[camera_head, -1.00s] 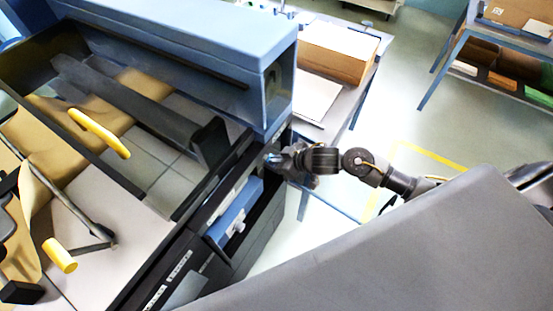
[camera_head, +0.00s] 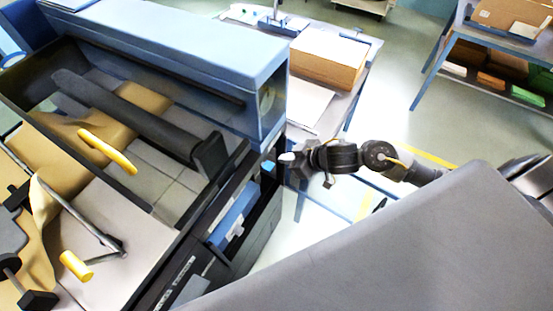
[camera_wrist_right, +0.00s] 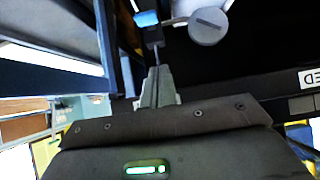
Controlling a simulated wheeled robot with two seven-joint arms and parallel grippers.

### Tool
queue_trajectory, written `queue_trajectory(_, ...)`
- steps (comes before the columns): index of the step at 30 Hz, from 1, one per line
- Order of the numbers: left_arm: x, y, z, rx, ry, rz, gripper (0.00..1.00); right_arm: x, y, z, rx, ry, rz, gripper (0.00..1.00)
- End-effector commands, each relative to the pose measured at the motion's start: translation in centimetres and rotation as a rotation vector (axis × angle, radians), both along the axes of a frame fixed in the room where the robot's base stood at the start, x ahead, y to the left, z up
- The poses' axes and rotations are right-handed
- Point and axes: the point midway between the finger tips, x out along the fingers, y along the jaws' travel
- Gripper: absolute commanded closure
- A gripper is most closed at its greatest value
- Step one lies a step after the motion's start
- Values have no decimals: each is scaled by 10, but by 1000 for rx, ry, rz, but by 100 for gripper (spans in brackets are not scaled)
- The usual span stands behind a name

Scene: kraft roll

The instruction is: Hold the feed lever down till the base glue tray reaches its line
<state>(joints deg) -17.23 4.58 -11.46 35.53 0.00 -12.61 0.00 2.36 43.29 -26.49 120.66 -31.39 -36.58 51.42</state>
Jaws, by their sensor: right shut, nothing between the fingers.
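My right gripper (camera_head: 287,158) is shut and empty, just off the right side of the machine. It also shows in the right wrist view (camera_wrist_right: 157,75), fingers together and pointing at the machine. Just beyond the fingertips is a dark stem with a blue end, which looks like the feed lever (camera_wrist_right: 147,19). Its blue end also shows in the head view (camera_head: 268,166), left of the fingertips; I cannot tell whether they touch. A blue box in the machine's side (camera_head: 233,215) may be the base glue tray; no fill line can be made out. My left gripper is not seen.
A round grey knob (camera_wrist_right: 208,27) sits right of the blue end. The machine's blue housing (camera_head: 200,65) rises above the lever. A table with a cardboard box (camera_head: 327,60) stands behind. Yellow handles (camera_head: 107,152) are on the machine. Floor is open at the right.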

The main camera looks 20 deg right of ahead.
Motion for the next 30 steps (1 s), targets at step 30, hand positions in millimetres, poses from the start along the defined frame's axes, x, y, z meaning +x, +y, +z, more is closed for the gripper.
queue_trajectory(30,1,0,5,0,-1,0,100,-10,-13,22,-63,90,1,100)
